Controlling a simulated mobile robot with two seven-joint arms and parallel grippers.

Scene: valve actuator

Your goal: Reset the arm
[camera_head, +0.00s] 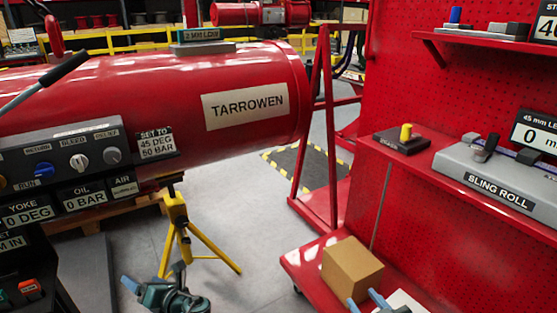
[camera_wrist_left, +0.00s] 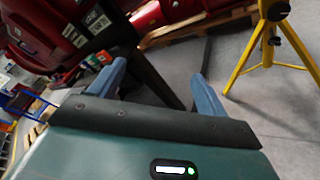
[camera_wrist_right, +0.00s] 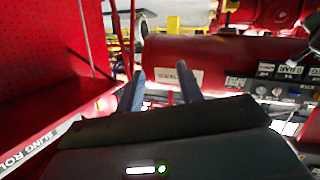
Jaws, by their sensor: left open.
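My left gripper (camera_head: 153,278) is low in front of the yellow stand in the head view. Its two blue fingers are apart with nothing held, as the left wrist view (camera_wrist_left: 158,85) shows. My right gripper (camera_head: 365,302) is at the bottom edge beside a cardboard box; its fingers are apart and empty in the right wrist view (camera_wrist_right: 160,90). A red cylinder marked TARROWEN (camera_head: 246,106) fills the upper left. A lever with a black grip (camera_head: 63,68) slants up before it. The control panel (camera_head: 75,155) has several knobs; displays read YOKE 0 DEG and OIL 0 BAR.
A yellow tripod stand (camera_head: 178,220) is under the cylinder. A red pegboard rack (camera_head: 400,90) with shelves stands at right, holding a grey SLING ROLL block (camera_head: 480,170). A cardboard box (camera_head: 351,268) sits on its base. Grey floor (camera_head: 262,225) between is open.

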